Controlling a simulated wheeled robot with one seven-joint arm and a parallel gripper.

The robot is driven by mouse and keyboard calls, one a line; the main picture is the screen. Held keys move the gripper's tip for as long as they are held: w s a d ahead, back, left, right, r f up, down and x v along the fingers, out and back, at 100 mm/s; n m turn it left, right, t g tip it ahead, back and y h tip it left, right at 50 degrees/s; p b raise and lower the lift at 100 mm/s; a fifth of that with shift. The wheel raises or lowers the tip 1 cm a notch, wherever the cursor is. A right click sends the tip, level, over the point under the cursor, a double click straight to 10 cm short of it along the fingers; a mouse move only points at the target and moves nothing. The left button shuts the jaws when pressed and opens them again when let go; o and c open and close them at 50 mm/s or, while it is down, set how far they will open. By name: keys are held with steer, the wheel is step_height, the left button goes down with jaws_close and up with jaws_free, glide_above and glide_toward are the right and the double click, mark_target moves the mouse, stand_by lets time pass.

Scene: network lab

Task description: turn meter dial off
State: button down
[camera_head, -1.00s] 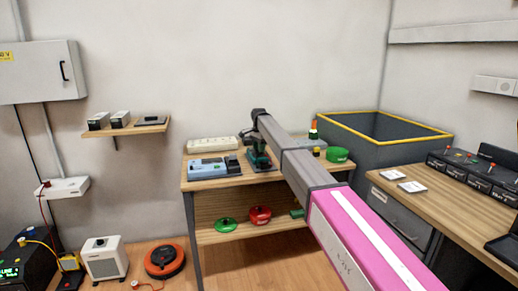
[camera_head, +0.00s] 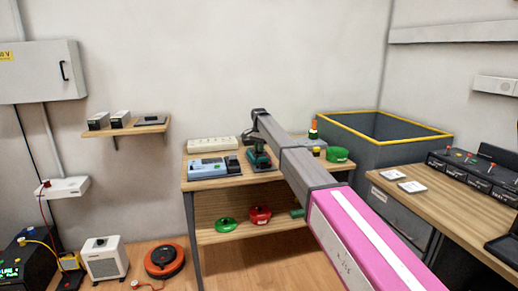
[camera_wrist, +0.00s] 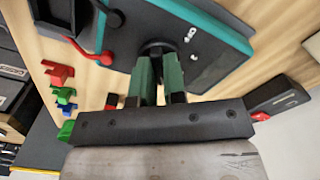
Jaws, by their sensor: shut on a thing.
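The meter (camera_wrist: 205,40) is a dark panel with teal edges, shown close up in the wrist view, lying on a wooden surface. Its round black dial (camera_wrist: 157,48) is at the panel's near edge in that view. My gripper (camera_wrist: 158,62) has its greenish fingers closed on the dial, one on each side, and they hide part of it. A red lead and a black plug show on the meter's left. In the head view my arm reaches to the wooden bench, where a dark green device (camera_head: 259,158) stands below its end; the fingertips are not clear there.
A blue-grey device (camera_head: 207,168) and a white power strip (camera_head: 212,144) share the bench (camera_head: 225,181). A green bowl-like item (camera_head: 337,155) is at its right end. A dark bin with a yellow rim (camera_head: 385,142) stands behind right. Red and green reels sit on the lower shelf.

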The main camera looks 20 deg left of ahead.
steer(key=n, duration=1.1)
steer(key=shift+n, duration=0.4)
steer(key=n, duration=1.2)
steer(key=c, duration=1.2)
jaws_free()
